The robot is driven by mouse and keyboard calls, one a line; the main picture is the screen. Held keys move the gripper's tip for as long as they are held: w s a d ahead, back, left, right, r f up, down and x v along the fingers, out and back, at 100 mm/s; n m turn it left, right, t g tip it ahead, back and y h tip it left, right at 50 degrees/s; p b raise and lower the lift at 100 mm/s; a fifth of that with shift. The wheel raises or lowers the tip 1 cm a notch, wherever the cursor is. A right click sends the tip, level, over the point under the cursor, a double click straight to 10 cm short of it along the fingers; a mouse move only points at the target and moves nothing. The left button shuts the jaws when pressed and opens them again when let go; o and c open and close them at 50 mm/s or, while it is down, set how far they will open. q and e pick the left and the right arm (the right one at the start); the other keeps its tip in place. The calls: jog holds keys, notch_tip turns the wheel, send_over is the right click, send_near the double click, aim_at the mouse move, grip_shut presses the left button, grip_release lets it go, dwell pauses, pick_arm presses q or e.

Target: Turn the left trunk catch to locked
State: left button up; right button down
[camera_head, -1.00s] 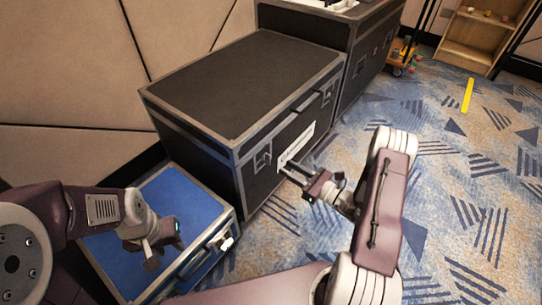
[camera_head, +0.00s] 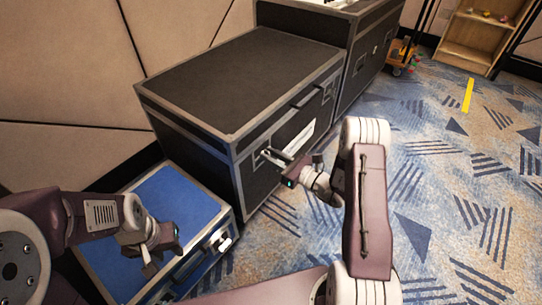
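The black trunk (camera_head: 235,80) with metal edges stands at the centre, its front face turned toward the lower right. Its left catch (camera_head: 264,158) is on the front near the left corner and is partly hidden by my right gripper. My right gripper (camera_head: 272,155) has its fingertips at this catch; I cannot tell whether they touch it or how far apart they are. My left gripper (camera_head: 150,262) hangs over the blue case at the lower left, apart from the trunk; its finger gap is unclear.
A blue case (camera_head: 160,205) with metal edges lies in front of the trunk at the left. Another black case (camera_head: 365,50) stands behind the trunk. A wooden shelf (camera_head: 470,55) is at the far right. The patterned carpet (camera_head: 460,170) at the right is clear.

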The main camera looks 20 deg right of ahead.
jog(key=m+p, duration=0.1)
jog(key=p, duration=0.1)
jog(key=m+p, duration=0.1)
jog(key=m, duration=0.1)
jog(key=shift+w+d+r+p, duration=0.1)
jog(key=shift+d+r+p, duration=0.1)
jog(key=shift+p, duration=0.15)
jog(key=m+p, duration=0.1)
jog(key=m, duration=0.1)
jog(key=m+p, duration=0.2)
jog(key=shift+w+d+f+m, duration=0.15)
jog(key=shift+f+m, duration=0.05)
jog(key=shift+m, duration=0.1)
jog(key=m+p, duration=0.1)
jog(key=m, duration=0.1)
jog(key=shift+d+f+m+p, duration=0.1)
jog(key=shift+f+m+p, duration=0.05)
jog(key=shift+m+p, duration=0.25)
jog(key=shift+w+d+f+m+p, duration=0.1)
jog(key=shift+f+m+p, duration=0.15)
jog(key=shift+m, duration=1)
jog(key=shift+a+f+m+p, duration=0.15)
jog(key=shift+m+p, duration=0.25)
jog(key=shift+m, duration=0.9)
jog(key=shift+w+d+f+m+p, duration=0.1)
jog(key=shift+d+f+m+p, duration=0.15)
jog(key=shift+m, duration=1)
jog(key=shift+a, duration=0.1)
